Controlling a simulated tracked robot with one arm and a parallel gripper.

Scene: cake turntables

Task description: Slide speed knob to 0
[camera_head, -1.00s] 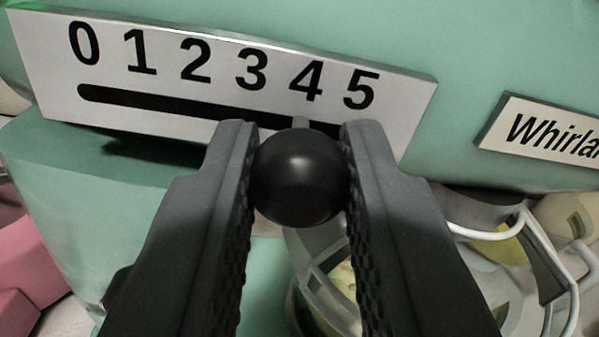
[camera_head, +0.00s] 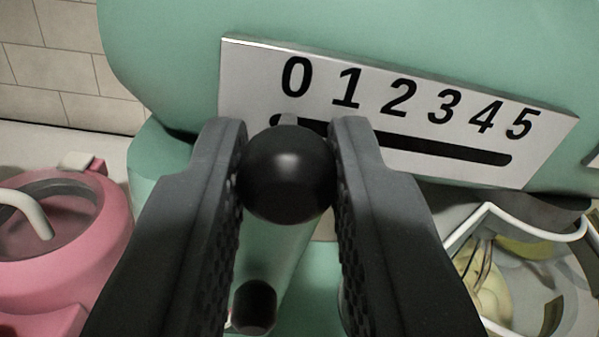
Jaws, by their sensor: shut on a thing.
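The speed knob is a round black ball (camera_head: 287,174) on a short stem in front of a white number plate (camera_head: 555,150). The plate reads 0 to 5 from left to right, with a black slot (camera_head: 450,150) below the numbers. The knob's stem stands at the slot's left end, under the 0. My gripper (camera_head: 289,180) is shut on the knob, with one finger on each side of it.
The plate is on a green mixer body (camera_head: 160,50). A pink appliance (camera_head: 60,230) stands at the left. A dark round knob (camera_head: 254,305) shows below, between my fingers. A tiled wall (camera_head: 60,70) is behind.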

